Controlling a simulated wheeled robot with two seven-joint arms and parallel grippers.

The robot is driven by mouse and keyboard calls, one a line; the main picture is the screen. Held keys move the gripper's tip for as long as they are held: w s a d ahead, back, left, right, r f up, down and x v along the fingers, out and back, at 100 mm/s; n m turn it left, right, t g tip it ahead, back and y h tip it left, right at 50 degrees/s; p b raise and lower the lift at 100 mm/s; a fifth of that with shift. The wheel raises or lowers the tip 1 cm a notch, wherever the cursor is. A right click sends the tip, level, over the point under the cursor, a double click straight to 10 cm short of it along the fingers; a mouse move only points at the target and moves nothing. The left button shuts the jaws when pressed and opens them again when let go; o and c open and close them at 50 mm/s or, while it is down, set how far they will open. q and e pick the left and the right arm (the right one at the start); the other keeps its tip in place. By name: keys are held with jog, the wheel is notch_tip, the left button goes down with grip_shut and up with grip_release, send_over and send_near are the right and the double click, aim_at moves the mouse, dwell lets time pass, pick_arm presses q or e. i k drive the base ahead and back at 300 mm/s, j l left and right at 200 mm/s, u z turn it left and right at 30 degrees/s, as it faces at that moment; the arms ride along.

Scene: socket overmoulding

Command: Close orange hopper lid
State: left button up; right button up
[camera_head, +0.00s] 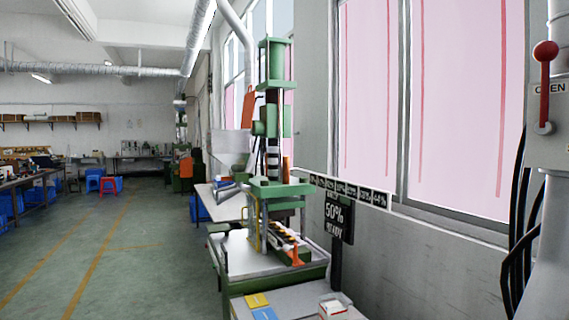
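An orange panel (248,108), which looks like the hopper lid, stands steeply tilted, close to upright, on the left side of the green machine (272,120). A pale grey hopper-like body (229,143) sits below and left of it. The panel's hinge and lower edge are too small to make out. Neither of my grippers shows in the head view.
A grey column with a red lever (545,80) marked OPEN and black hoses stands close at the right. A white worktable (280,298) is at the front. The green floor (130,260) at left is clear.

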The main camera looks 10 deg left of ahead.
aim_at(249, 98)
jog(key=i+j+u, duration=0.35)
jog(key=j, duration=0.35)
jog(key=i+j+u, duration=0.35)
jog(key=i+j, duration=0.2)
jog(key=i+j+u, duration=0.1)
jog(key=i+u, duration=0.35)
jog(key=i, duration=1.75)
jog(key=i+z, duration=0.15)
jog(key=i, duration=0.35)
jog(key=i+z, duration=0.15)
jog(key=i, duration=0.35)
jog(key=i+j+z, duration=0.1)
jog(key=i, duration=0.4)
jog(key=i+j+z, duration=0.15)
jog(key=i, duration=0.35)
jog(key=i+z, duration=0.3)
jog(key=z, duration=0.15)
jog(key=i+j+z, duration=0.25)
jog(key=z, duration=0.2)
jog(key=i+j+z, duration=0.25)
jog(key=z, duration=0.2)
jog(key=i+j+z, duration=0.2)
jog(key=j+z, duration=0.25)
jog(key=i+j+z, duration=0.15)
jog(key=j+z, duration=0.3)
jog(key=l, duration=0.1)
